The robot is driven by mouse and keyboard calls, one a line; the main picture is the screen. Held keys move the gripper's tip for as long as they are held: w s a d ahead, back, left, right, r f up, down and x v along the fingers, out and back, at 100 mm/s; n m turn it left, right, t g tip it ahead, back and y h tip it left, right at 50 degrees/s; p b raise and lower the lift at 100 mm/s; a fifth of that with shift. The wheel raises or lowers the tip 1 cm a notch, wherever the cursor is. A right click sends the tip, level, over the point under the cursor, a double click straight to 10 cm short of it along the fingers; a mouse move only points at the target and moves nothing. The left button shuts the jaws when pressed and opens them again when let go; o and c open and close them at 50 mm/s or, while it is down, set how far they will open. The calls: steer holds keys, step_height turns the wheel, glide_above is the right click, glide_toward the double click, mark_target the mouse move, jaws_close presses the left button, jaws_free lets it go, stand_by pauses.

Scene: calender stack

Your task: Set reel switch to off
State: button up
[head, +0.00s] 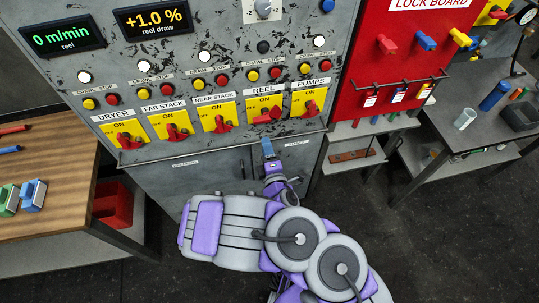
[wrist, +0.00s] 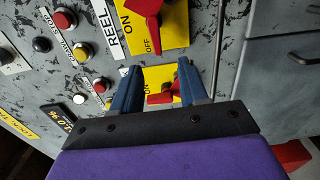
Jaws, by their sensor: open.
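The reel switch (head: 267,116) is a red handle on a yellow plate marked ON and OFF, under the REEL label. Its handle lies sideways there, unlike its neighbours. In the wrist view the reel switch (wrist: 152,20) is at the top, cut by the edge, with its handle reaching down towards OFF. My gripper (head: 267,147) is just below the reel plate in the head view, apart from the handle. In the wrist view my gripper (wrist: 159,70) is open, its two blue fingers apart with nothing gripped. The near stack switch (wrist: 165,94) shows beyond the gap between them.
Switches for near stack (head: 220,122) and pumps (head: 311,108) flank the reel switch closely. Start, crawl and stop buttons sit above. A red lock board (head: 400,60) is at the right, a wooden table (head: 50,185) at the left.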

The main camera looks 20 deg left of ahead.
steer(key=shift+p+v, duration=1.95)
steer(key=shift+v, duration=0.4)
